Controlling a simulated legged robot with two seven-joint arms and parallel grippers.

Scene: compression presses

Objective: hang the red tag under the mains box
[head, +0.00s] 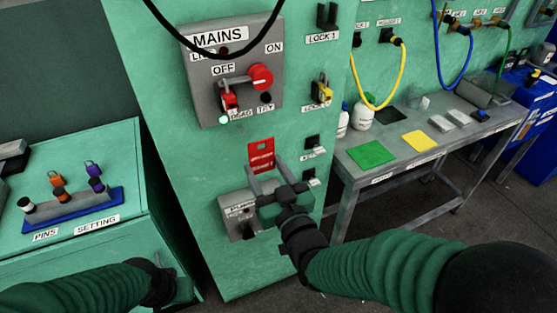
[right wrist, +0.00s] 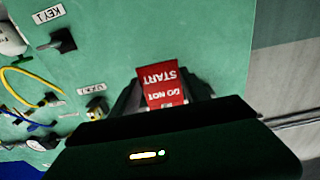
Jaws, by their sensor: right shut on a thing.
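The grey mains box (head: 203,88) is on the green panel, with a red rotary knob (head: 261,77) between OFF and ON labels and a red padlock (head: 229,100) at its lower left. The red tag (head: 261,152) is upright against or just in front of the green panel, below the box and apart from it. My right gripper (head: 265,170) is shut on the red tag at its lower part. In the right wrist view the tag (right wrist: 162,88) reads DO NOT START upside down, between the fingers. My left gripper (head: 165,285) is low at the left; its fingers are not clear.
A black cable loops over the mains box top. A smaller grey box (head: 232,210) is below the tag. A yellow padlock (head: 321,90) hangs to the right. A bench (head: 345,168) with coloured mats stands right; a blue pin rack (head: 75,208) is left.

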